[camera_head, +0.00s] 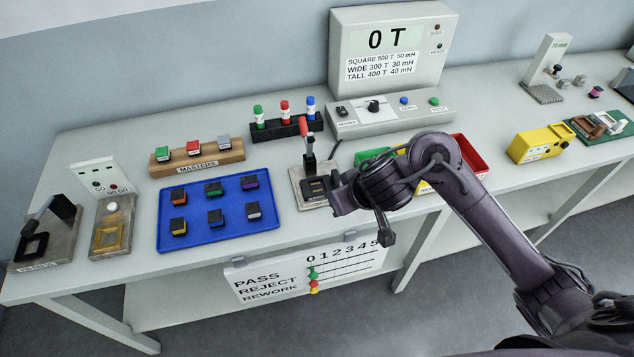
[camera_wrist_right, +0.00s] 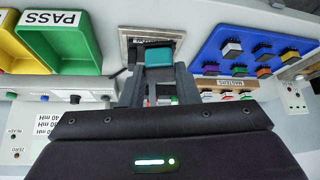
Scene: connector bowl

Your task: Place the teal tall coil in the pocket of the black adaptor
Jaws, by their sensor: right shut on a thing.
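The right gripper (camera_head: 339,195) is at the test fixture (camera_head: 306,199) in the head view. In the wrist view the same gripper (camera_wrist_right: 161,82) is shut on the teal tall coil (camera_wrist_right: 165,55), which shows as a teal block with a dark edge between the fingers. The black adaptor (camera_head: 316,188) lies on the fixture's pale plate, just left of the gripper in the head view. The coil is hidden there, and its pocket is largely hidden in the wrist view, so I cannot tell whether the coil touches it. My left gripper is in neither view.
A blue tray (camera_head: 163,240) with several dark, coloured-label coils is left of the fixture. The fixture's red-handled lever (camera_head: 305,132) stands behind the adaptor. The green PASS bin (camera_wrist_right: 88,62) and the yellow bin (camera_wrist_right: 10,48) are beside it. A masters rack (camera_head: 198,163) stands behind the tray.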

